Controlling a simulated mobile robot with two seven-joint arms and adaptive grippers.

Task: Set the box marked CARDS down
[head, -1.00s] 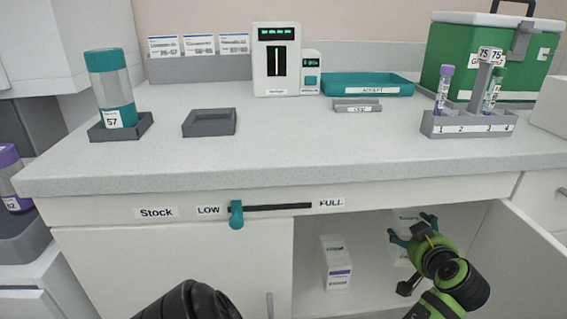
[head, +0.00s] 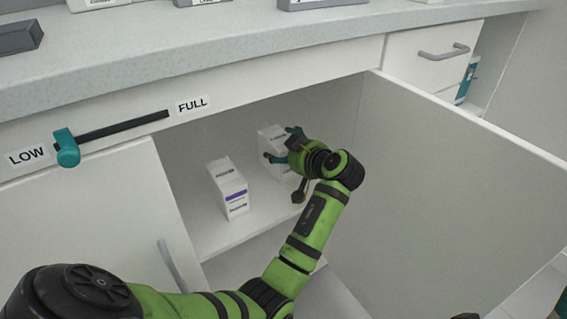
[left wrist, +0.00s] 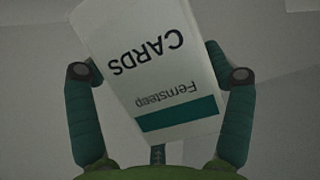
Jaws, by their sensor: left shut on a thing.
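The white box marked CARDS (left wrist: 150,62) has a green band and sits between the two teal fingers of my left gripper (left wrist: 160,82), tilted in the left wrist view. In the head view the same box (head: 270,142) is inside the open cabinet, toward the back. My left gripper (head: 283,146) is shut on its sides there and hides part of it. I cannot tell whether its underside touches the cabinet shelf (head: 240,232).
A white box with a purple band (head: 228,188) stands on the shelf, left of the held box. The open cabinet door (head: 450,190) is on the right. A teal slider (head: 67,148) is at LOW on the counter front.

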